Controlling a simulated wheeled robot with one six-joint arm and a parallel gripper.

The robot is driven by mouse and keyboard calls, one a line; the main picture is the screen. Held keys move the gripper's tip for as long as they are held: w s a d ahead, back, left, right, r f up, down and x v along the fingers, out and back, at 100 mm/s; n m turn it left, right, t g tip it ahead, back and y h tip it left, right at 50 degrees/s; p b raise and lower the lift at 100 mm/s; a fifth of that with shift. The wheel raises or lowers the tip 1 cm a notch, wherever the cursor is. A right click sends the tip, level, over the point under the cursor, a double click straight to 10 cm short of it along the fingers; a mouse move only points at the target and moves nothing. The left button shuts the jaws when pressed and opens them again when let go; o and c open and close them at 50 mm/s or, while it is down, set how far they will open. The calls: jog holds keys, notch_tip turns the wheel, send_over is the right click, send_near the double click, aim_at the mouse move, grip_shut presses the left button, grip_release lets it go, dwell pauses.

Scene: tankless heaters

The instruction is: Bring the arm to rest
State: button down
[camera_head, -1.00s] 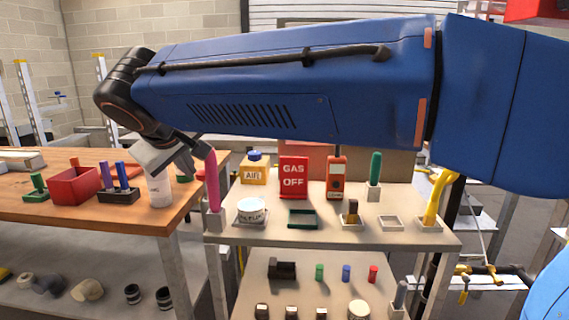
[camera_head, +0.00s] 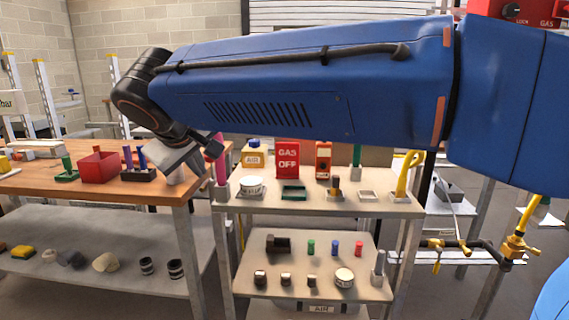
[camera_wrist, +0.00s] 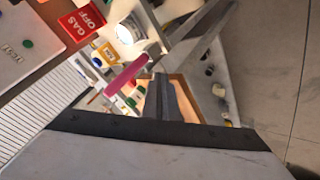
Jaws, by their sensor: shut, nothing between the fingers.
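My blue arm stretches across the upper part of the head view, with its black wrist at the left bent downward. My gripper (camera_head: 178,156) shows partly below the wrist, in front of the wooden bench and near the pink-handled tool (camera_head: 221,165). In the wrist view the gripper's dark fingers (camera_wrist: 161,82) are together with nothing between them. The pink handle (camera_wrist: 126,74) shows just beyond them there.
A cart (camera_head: 310,202) holds a yellow AIR bottle (camera_head: 254,158), a red GAS OFF sign (camera_head: 287,160) and small trays. The wooden bench (camera_head: 90,186) at left carries a red bin (camera_head: 99,169). Gas pipes (camera_head: 480,248) stand at right. Floor between shelves is partly clear.

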jog(key=s+d+f+m+g+h, duration=0.15)
jog(key=d+f, duration=0.35)
jog(key=d, duration=1.1)
jog(key=s+d+f+m+g, duration=0.1)
jog(key=d+f+m, duration=0.25)
jog(key=d, duration=1.25)
jog(key=s+d+f+m+g, duration=0.1)
jog(key=s+d+f+m, duration=0.4)
jog(key=s+d+f, duration=1.1)
jog(key=shift+s+f+g, duration=0.35)
jog(key=shift+s+f, duration=0.15)
jog(key=shift+s, duration=0.55)
